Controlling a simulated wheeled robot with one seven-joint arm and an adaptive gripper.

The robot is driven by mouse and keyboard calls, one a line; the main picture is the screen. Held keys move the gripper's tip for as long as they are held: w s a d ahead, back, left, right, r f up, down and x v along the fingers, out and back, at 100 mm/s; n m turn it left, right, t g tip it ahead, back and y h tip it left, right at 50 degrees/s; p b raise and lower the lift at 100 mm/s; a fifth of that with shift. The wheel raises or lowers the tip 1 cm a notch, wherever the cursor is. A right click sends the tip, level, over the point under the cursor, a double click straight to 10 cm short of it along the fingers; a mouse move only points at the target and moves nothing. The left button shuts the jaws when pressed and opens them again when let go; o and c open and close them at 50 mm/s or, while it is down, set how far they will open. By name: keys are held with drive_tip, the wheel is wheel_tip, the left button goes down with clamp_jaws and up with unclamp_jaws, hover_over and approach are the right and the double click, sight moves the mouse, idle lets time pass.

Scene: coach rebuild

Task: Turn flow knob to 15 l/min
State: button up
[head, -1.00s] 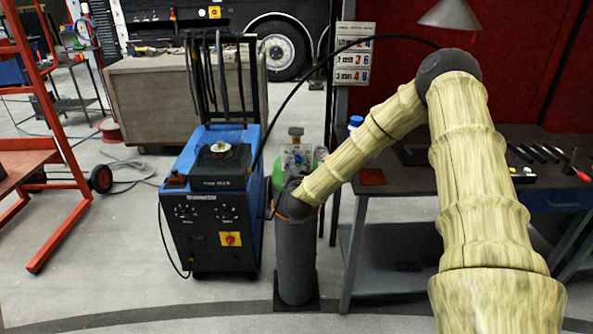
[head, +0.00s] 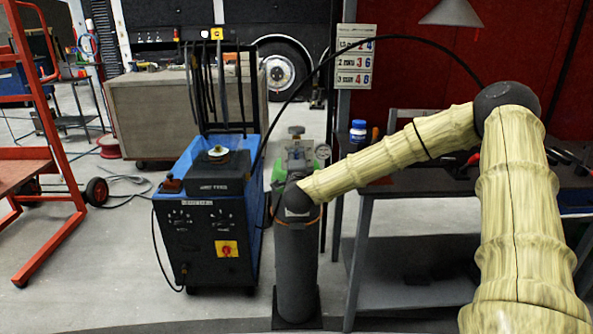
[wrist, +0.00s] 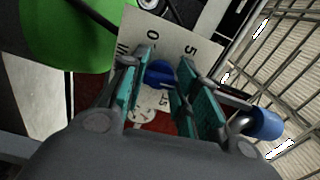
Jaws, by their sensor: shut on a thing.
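In the wrist view the blue flow knob (wrist: 159,73) sits between the teal-padded fingers of my gripper (wrist: 168,82), which are shut on it. Behind it is a pale scale plate (wrist: 170,40) with "0", "5" and a partly covered "15". The fingers hide parts of the scale, and I cannot read the knob's setting. In the head view my gripper is hidden behind the end of my arm, at the top of the grey gas cylinder (head: 296,262).
A blue welding machine (head: 205,215) stands close left of the cylinder. A dark workbench (head: 420,188) with a blue-capped bottle (head: 358,132) is on the right. A black hose (head: 330,58) arches above. In the wrist view a second blue part (wrist: 267,124) lies right of the fingers.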

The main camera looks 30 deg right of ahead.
drive_tip(key=shift+s+d+f+m+b, duration=0.1)
drive_tip(key=shift+m+b, duration=3.05)
drive_tip(key=shift+b, duration=0.55)
drive_tip(key=shift+f+m+b, duration=0.1)
drive_tip(key=shift+m+b, duration=3.05)
drive_tip(key=shift+b, duration=0.5)
drive_tip(key=shift+r, duration=0.1)
drive_tip(key=o, duration=1)
drive_tip(key=shift+r, duration=0.1)
drive_tip(key=v, duration=1.2)
